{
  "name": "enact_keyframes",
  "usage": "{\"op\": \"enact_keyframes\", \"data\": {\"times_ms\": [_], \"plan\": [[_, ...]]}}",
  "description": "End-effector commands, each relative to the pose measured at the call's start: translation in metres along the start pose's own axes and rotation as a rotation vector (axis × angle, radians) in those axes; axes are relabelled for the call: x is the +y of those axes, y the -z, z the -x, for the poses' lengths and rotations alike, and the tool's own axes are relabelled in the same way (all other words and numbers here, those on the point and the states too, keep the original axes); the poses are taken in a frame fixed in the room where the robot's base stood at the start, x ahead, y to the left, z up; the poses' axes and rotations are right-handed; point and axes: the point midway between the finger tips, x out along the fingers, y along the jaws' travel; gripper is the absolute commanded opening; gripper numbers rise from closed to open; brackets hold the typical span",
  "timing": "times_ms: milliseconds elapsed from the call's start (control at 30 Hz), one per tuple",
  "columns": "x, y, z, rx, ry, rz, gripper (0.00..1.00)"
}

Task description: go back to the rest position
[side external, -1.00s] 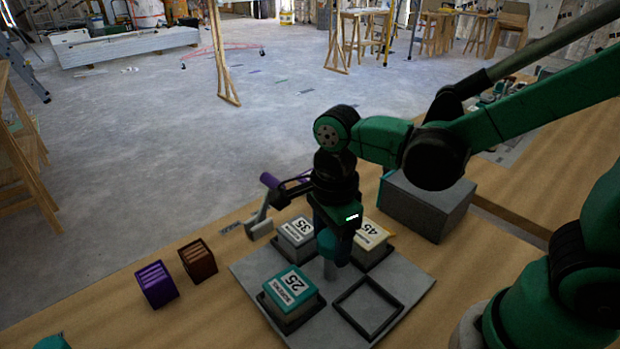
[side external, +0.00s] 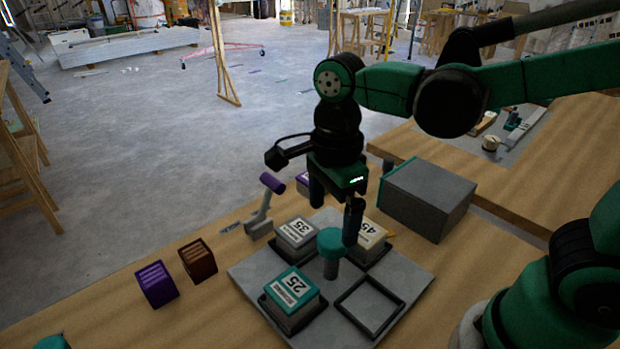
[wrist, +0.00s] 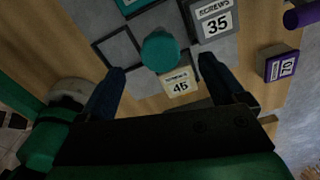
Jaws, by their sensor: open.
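My gripper (side external: 335,210) is open and empty, above the grey panel (side external: 410,283). Its fingers point down. A teal knob (side external: 331,241) on a grey post stands at the middle of the panel, below the fingers and free of them. In the wrist view the knob (wrist: 160,51) shows between and beyond the two fingertips. The panel carries a teal-topped box marked 25 (side external: 291,290), a grey box marked 35 (side external: 296,238) and a cream box marked 45 (side external: 366,240), each in a square frame. The fourth frame (side external: 343,300) is empty. The panel lies on the wooden table.
A large grey box (side external: 432,200) stands behind and right of the panel. A brown block (side external: 198,262) and a purple block (side external: 156,285) sit to the left. A grey stand with a purple-ended lever (side external: 272,184) is behind the panel. Open table (side external: 215,310) lies left of the panel.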

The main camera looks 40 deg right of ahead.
Motion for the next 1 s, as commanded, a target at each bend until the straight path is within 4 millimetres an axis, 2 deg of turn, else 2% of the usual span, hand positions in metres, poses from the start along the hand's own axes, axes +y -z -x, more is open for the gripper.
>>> {"op": "enact_keyframes", "data": {"times_ms": [367,467,567,767,1000], "plan": [[0.000,0.000,0.003,0.000,0.001,0.002,0.90],[-0.001,0.003,0.004,-0.008,0.016,0.049,0.90],[-0.002,0.009,0.004,-0.026,0.065,0.198,0.90],[-0.010,0.031,0.006,-0.006,0.268,0.739,0.90],[-0.018,0.057,0.008,0.217,0.490,1.380,0.90]]}}
